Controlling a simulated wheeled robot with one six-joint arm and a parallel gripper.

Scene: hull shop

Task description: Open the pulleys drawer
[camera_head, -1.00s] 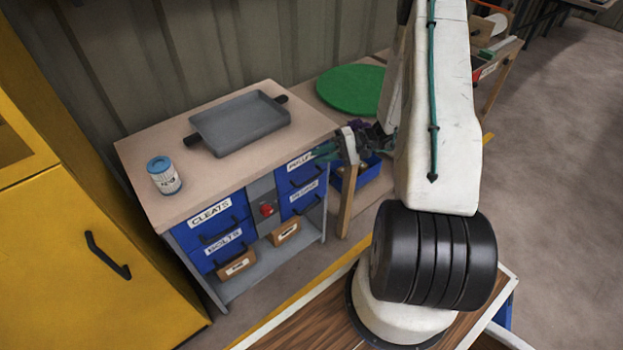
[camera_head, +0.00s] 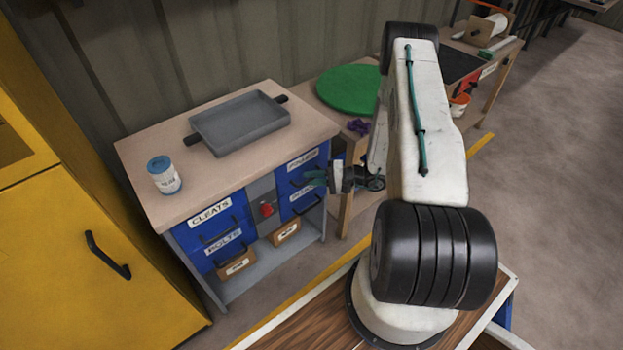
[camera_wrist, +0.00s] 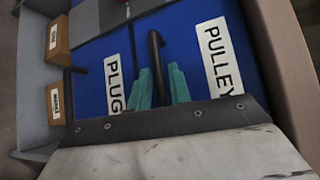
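The pulleys drawer (camera_head: 292,184) is the blue upper right drawer of the workbench cabinet, and it looks closed. Its white label reads "PULLEY" in the wrist view (camera_wrist: 222,58), with the end cut off. Its black bar handle (camera_wrist: 155,48) stands out from the blue front beside the label. My gripper (camera_wrist: 162,72) has its two teal fingers apart, one on each side of this handle, with the handle between them. I cannot tell whether they touch it. In the head view my gripper (camera_head: 320,178) is at the right drawers and partly covers them.
Below is the plugs drawer (camera_wrist: 98,58) with its own handle (camera_wrist: 70,92). Cleats (camera_head: 212,212) and bolts (camera_head: 226,246) drawers are on the left, a red knob (camera_head: 266,209) between. A grey tray (camera_head: 240,124) and a can (camera_head: 164,175) stand on top. A yellow cabinet (camera_head: 70,250) is left.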

